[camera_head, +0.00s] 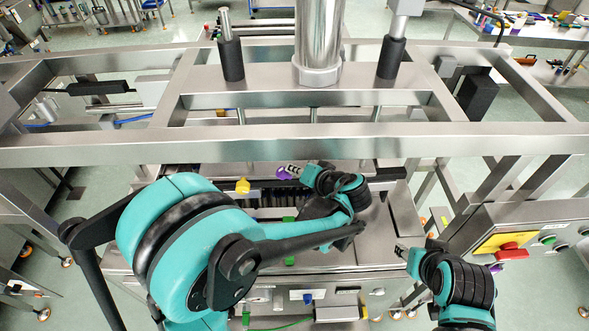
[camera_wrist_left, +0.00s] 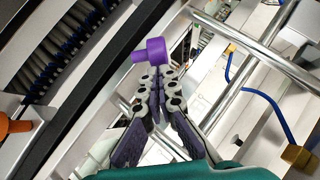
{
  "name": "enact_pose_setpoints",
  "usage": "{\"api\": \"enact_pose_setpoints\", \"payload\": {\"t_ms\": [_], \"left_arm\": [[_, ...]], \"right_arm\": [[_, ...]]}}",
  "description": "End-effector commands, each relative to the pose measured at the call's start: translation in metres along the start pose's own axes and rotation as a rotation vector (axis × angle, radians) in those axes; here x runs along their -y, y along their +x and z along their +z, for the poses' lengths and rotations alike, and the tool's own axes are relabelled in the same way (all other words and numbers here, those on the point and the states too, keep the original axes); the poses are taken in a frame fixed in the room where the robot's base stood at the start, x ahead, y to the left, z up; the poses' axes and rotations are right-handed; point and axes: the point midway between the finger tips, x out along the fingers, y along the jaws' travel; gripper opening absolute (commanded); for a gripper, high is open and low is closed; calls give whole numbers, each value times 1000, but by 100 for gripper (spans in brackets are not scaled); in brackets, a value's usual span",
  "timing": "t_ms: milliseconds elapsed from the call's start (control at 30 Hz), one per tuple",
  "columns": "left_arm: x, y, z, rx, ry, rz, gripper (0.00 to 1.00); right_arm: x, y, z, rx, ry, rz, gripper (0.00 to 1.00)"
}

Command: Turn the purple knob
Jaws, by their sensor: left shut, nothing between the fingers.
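The purple knob (camera_head: 284,173) shows in the head view on the machine below the steel frame, right beside the tips of my left gripper (camera_head: 293,169).
A steel frame beam (camera_head: 290,148) crosses above the work area. A yellow knob (camera_head: 242,186) sits left of the purple one, with an orange knob (camera_wrist_left: 14,127) in the wrist view. A control box with a red button (camera_head: 510,251) stands at the right.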

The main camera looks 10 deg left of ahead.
Motion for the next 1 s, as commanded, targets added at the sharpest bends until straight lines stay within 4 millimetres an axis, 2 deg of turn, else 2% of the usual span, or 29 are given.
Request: {"api": "enact_pose_setpoints", "payload": {"t_ms": [667,1000], "left_arm": [[6,3,3,0,-86,85,0],[15,8,8,2,-207,203,0]], "right_arm": [[0,-5,-3,0,0,0,40],[0,-10,-7,0,0,0,40]]}}
